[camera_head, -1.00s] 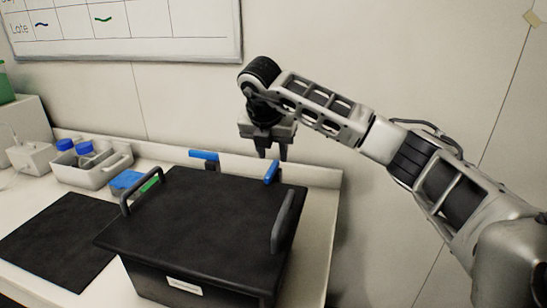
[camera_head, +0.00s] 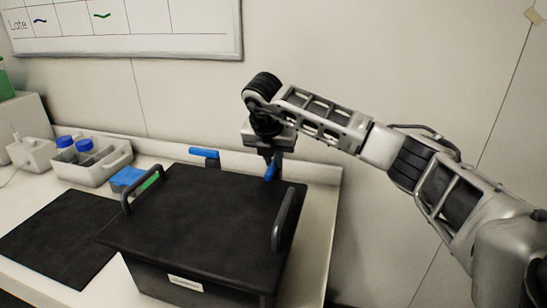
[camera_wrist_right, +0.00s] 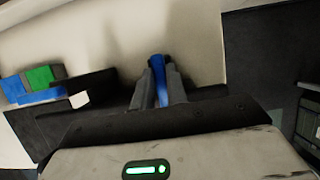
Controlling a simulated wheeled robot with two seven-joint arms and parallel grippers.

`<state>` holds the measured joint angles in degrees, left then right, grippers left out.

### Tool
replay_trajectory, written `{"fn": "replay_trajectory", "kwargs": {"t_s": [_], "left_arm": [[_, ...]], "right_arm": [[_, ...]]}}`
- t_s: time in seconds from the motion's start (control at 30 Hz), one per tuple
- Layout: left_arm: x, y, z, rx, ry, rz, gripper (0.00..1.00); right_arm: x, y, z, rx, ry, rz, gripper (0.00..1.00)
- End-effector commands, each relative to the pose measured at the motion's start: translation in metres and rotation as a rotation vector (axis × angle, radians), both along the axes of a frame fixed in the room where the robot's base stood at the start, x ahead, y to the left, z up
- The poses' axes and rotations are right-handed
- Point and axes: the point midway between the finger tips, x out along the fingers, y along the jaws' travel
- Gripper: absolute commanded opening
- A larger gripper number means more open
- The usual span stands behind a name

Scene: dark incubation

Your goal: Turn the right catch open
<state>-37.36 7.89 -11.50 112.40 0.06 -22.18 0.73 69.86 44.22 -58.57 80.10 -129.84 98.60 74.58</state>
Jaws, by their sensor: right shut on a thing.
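The black box (camera_head: 200,225) stands on the bench with its lid on and a handle at each side. The right catch (camera_head: 270,171) is a blue lever at the lid's back right edge. It also shows in the right wrist view (camera_wrist_right: 158,78), between the two fingers. My right gripper (camera_head: 273,164) is shut on this catch from above. The other blue catch (camera_head: 204,153) stands at the back left of the lid, apart from the gripper. My left gripper does not show.
A dark mat (camera_head: 60,238) lies left of the box. A grey caddy with blue-capped bottles (camera_head: 95,160) and a white device (camera_head: 30,153) stand at the back left. A blue and green item (camera_head: 130,180) sits beside the box. The wall is close behind.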

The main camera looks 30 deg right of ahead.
Motion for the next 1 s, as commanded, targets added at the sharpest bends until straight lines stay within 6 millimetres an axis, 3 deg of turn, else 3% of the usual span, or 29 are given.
{"fn": "replay_trajectory", "kwargs": {"t_s": [0.37, 1.0], "left_arm": [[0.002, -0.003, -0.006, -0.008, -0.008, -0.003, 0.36], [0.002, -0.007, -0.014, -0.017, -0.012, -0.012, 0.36]], "right_arm": [[-0.002, -0.002, -0.001, 0.001, -0.004, 0.162, 0.0], [-0.004, -0.009, 0.001, 0.002, -0.003, 0.755, 0.0]]}}
